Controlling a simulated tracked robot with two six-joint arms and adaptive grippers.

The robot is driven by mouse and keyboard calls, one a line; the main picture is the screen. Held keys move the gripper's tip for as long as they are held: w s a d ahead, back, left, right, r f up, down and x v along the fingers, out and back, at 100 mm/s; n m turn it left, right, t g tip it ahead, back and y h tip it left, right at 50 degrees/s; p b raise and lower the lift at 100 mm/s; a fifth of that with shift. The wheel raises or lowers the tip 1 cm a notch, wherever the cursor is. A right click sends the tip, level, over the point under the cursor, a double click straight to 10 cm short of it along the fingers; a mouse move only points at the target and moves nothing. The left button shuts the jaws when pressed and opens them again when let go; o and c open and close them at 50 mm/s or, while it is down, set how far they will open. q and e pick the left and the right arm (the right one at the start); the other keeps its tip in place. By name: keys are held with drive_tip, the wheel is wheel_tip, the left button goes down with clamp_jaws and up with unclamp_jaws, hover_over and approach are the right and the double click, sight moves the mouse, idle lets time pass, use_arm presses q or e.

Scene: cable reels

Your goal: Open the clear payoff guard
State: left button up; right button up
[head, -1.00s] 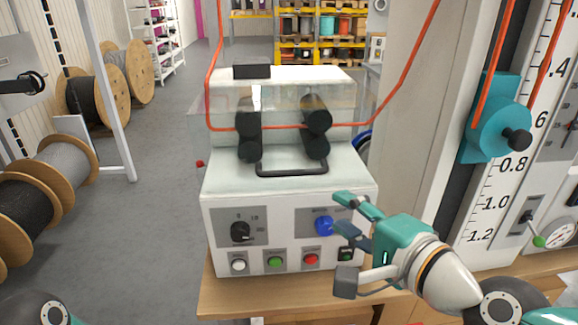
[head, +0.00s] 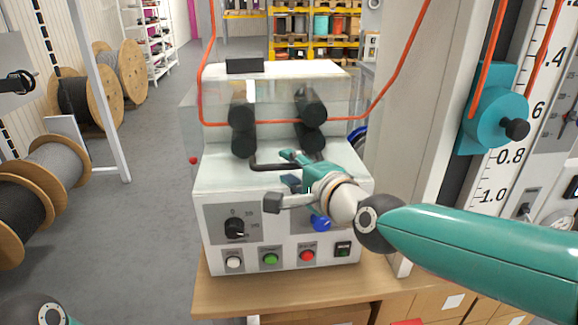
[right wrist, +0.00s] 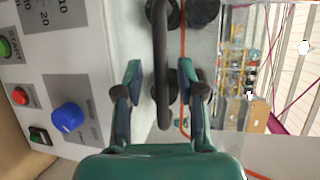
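The clear payoff guard (head: 272,98) is a see-through cover in front of the black rollers on the white machine. Its black bar handle (head: 262,167) runs along the lower front, partly hidden behind my right gripper. The guard appears closed. My right gripper (head: 290,168) is at the right part of the handle. In the right wrist view, the fingers of my right gripper (right wrist: 160,75) are apart, with the handle (right wrist: 160,60) between them in the picture. Neither finger visibly presses on it. My left gripper is not in view.
An orange cable (head: 395,70) runs through the rollers. Below are a black dial (head: 235,228), a blue knob (head: 320,223) and several push buttons. A teal block (head: 492,110) and scale stand at right. Cable reels (head: 62,160) stand at left.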

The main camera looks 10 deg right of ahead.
drive_tip(key=shift+w+a+f, duration=0.15)
drive_tip(key=shift+w+a, duration=0.1)
drive_tip(key=shift+w, duration=0.3)
clamp_jaws()
